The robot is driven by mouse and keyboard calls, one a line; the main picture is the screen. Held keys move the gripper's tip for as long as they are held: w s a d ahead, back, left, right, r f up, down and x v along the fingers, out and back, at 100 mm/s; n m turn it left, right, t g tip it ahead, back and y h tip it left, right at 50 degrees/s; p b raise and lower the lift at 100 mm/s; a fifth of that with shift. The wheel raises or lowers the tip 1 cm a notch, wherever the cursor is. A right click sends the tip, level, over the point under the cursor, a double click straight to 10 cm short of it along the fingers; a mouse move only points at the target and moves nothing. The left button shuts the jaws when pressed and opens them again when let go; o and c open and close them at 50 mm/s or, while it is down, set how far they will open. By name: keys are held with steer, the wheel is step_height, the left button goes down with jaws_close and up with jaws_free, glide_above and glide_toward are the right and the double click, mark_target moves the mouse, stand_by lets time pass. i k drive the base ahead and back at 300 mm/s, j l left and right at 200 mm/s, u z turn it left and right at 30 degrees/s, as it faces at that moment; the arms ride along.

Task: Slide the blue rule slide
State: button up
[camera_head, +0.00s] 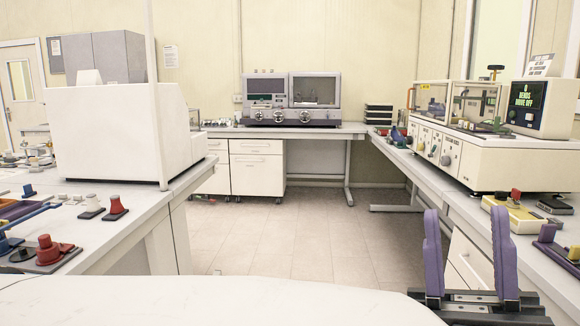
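My gripper (467,215) shows at the lower right, with two upright purple fingers spread wide apart and nothing between them. It stands in front of the right-hand bench. I cannot tell for sure whether this bar is the blue rule slide. My gripper is far from it, on the opposite side of the view.
Red knobbed pieces (115,206) and a red-and-grey block (47,250) sit on the left bench near a large white machine (120,135). The right bench carries a white tester (455,150). A grey machine (290,98) stands at the back. The floor (285,240) between is clear.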

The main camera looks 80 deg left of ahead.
mark_target(28, 190)
steer(key=u, duration=4.6)
